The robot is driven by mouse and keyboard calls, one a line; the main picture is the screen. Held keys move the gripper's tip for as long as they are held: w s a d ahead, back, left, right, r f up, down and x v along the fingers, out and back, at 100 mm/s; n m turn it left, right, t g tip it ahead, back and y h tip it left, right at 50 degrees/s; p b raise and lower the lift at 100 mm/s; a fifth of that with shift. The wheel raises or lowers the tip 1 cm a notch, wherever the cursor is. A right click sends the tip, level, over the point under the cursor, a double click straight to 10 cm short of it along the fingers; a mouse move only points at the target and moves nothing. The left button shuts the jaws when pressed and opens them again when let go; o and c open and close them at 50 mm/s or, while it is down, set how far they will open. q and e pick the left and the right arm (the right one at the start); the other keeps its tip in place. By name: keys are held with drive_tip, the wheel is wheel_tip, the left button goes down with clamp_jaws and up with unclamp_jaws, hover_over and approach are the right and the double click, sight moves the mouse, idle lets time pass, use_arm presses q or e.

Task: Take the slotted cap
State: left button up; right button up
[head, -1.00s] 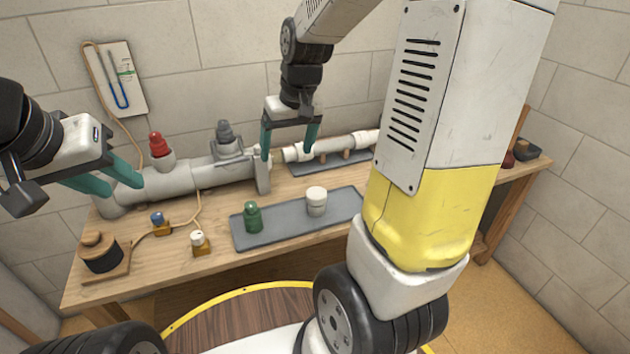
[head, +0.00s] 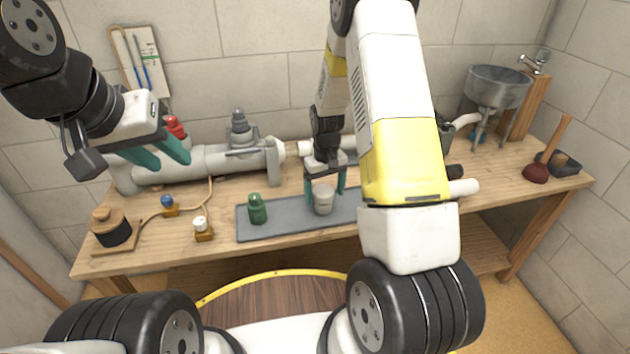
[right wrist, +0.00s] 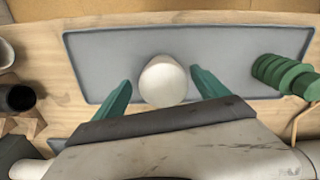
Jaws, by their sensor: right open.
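A white round cap (head: 323,203) stands upright on a grey tray (head: 285,229); no slot can be made out on it. A green stepped cap (head: 257,209) stands on the same tray, to its left. My right gripper (head: 325,190) is open above the tray, with its teal fingers on either side of the white cap. In the right wrist view the white cap (right wrist: 163,81) sits between the open fingers, with gaps on both sides. My left gripper (head: 165,157) is open and empty in the air, at the left near the pipe.
A grey pipe (head: 200,160) with a red cap (head: 175,128) and a grey fitting (head: 240,130) runs behind the tray. Small blue (head: 167,202) and white (head: 201,224) valves stand left of the tray. A metal sink (head: 498,88) and a plunger (head: 536,172) are at the right.

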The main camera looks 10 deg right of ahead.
drive_tip(key=f, duration=0.4)
drive_tip(key=shift+a, duration=0.2)
drive_tip(key=c, duration=1.6)
